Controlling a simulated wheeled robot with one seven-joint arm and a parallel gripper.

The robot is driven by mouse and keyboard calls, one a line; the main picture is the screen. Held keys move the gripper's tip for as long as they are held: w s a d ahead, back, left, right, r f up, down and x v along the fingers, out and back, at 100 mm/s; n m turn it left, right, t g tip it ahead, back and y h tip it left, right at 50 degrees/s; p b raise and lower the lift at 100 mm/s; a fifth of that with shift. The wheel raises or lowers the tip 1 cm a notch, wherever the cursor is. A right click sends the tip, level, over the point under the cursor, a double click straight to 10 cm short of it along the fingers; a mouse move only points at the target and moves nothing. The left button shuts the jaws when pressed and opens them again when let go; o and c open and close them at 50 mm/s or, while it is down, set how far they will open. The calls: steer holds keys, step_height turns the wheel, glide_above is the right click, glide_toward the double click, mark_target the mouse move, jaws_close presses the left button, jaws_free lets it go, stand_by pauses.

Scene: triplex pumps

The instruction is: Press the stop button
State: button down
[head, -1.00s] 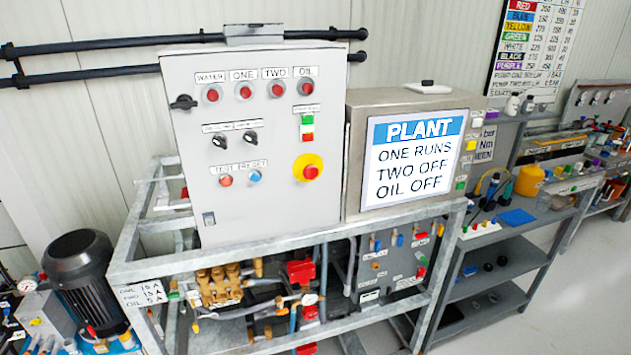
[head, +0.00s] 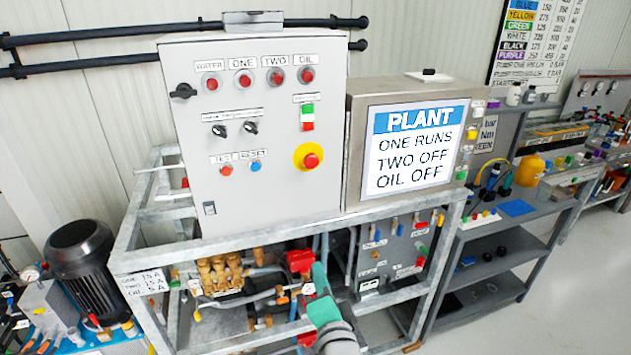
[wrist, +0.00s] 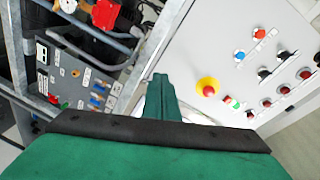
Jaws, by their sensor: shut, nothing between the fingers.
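The grey control cabinet (head: 260,190) carries a red mushroom button (head: 311,161) on a yellow round plate. Above it is a green and red push-button pair (head: 307,117), its small label unreadable. The mushroom button also shows in the wrist view (wrist: 209,90), right of my fingers, with the green and red pair (wrist: 234,103) beside it. My gripper (head: 319,268) is green, shut and empty. In the head view it is below the cabinet, in front of the pump frame, apart from the buttons. In the wrist view its fingertips (wrist: 160,78) point up the picture.
Red lamps, two black knobs, and red and blue buttons (head: 255,167) share the cabinet face. A steel box with a PLANT sign (head: 418,148) stands at right. The galvanised frame rail (head: 240,248) and pump pipework (head: 225,275) lie below the cabinet, near my arm.

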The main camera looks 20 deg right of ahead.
steer(key=w+d+r+m, duration=0.1)
steer(key=r, duration=0.7)
steer(key=w+d+r+m+t+y, duration=0.1)
steer(key=d+r+m, duration=0.1)
steer(key=r, duration=0.7)
steer(key=shift+r+m, duration=0.3)
steer(key=shift+w, duration=0.1)
